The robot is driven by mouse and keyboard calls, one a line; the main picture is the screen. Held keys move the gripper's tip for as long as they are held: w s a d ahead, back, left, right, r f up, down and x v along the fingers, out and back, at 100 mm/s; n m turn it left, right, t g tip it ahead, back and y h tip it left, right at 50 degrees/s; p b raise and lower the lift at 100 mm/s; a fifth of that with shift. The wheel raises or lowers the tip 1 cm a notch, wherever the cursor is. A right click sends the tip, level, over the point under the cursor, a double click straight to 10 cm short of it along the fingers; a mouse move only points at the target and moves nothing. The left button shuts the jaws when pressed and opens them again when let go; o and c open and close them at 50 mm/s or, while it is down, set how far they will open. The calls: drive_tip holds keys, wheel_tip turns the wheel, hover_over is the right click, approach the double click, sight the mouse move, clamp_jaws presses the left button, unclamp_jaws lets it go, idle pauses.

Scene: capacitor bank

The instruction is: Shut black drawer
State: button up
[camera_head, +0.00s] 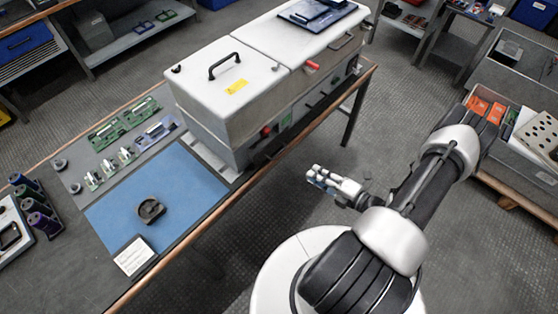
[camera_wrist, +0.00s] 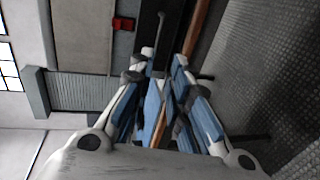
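A black drawer front with a long bar handle (camera_wrist: 152,32) shows at the top of the wrist view, beyond my fingertips. In the head view, the dark front (camera_head: 322,101) is low on the side of the white machine (camera_head: 262,72), under its right half. How far the drawer stands out is hard to tell. My gripper (camera_head: 318,176) is in front of the bench, over the floor and apart from the machine. In the wrist view, the fingers (camera_wrist: 165,62) are apart with a gap between them and hold nothing.
The wooden bench edge (camera_head: 250,178) runs between my gripper and the machine. A red knob (camera_head: 266,131) and a red lever (camera_head: 312,65) are on the machine. A blue mat (camera_head: 165,195) lies left.

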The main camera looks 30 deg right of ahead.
sight(280, 152)
drive_tip(key=b+x, duration=0.3)
drive_tip(key=x, duration=1.4)
drive_tip(key=shift+w, duration=0.25)
drive_tip(key=shift+c, duration=0.4)
clamp_jaws()
